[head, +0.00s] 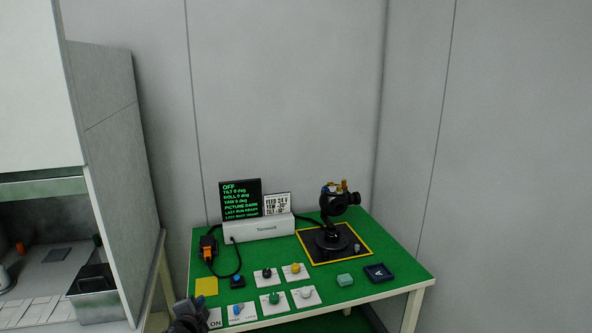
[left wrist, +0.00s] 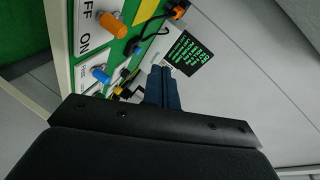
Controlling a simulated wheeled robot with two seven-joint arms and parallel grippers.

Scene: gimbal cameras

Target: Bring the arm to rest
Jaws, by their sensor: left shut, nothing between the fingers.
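My left gripper (head: 187,308) is at the front left corner of the green-topped table (head: 372,289) in the head view, partly cut off by the bottom edge. In the left wrist view its dark blue fingers (left wrist: 161,86) are together with nothing between them. In the head view it covers part of the white ON card (head: 214,317). An orange switch (left wrist: 115,24) on the OFF/ON plate shows in the left wrist view, apart from the fingers. My right gripper is in neither view.
A black gimbal camera (head: 338,204) stands on a yellow-edged pad at the back right. A dark screen (head: 240,198) reading OFF stands behind several knob cards, including a green knob (head: 274,298). A grey cabinet (head: 104,100) is at left; walls close off the back and right.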

